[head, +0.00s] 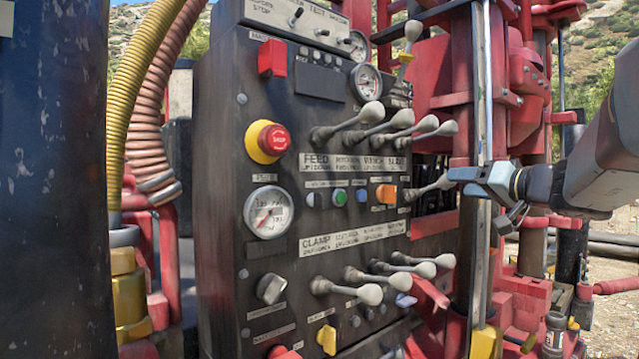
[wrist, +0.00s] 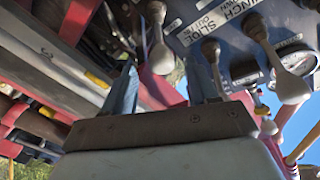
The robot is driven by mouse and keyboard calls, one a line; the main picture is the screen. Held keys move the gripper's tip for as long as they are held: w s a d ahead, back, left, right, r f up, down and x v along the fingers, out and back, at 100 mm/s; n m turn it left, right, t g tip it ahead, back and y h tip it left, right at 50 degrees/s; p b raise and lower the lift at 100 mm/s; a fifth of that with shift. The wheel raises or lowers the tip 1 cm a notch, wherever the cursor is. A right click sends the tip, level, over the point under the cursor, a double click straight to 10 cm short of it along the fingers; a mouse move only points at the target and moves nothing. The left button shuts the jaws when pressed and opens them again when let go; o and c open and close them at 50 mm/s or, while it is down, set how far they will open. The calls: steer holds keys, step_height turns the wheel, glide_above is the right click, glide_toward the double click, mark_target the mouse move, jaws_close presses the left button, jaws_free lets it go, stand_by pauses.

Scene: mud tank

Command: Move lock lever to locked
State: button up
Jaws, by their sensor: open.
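A single lever with a pale knob (head: 430,187) sticks out from the right edge of the dark control panel (head: 225,190), between the upper and lower lever rows. I cannot read a label marking it as the lock lever. My gripper (head: 464,181) is right of this knob, with its fingertips close to it. In the wrist view the gripper (wrist: 163,75) has its two blue-grey fingers apart, and a pale lever knob (wrist: 160,57) shows between and beyond them. Whether a finger touches the knob I cannot tell.
Upper levers (head: 403,119) and lower levers (head: 370,293) stand close above and below my gripper. A red emergency stop button (head: 273,139) and a gauge (head: 268,212) sit on the panel. A vertical rod (head: 482,90) and red frame are close behind my gripper.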

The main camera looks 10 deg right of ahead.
mark_target(445, 183)
steer(key=shift+x, duration=3)
steer(key=shift+c, duration=0.3)
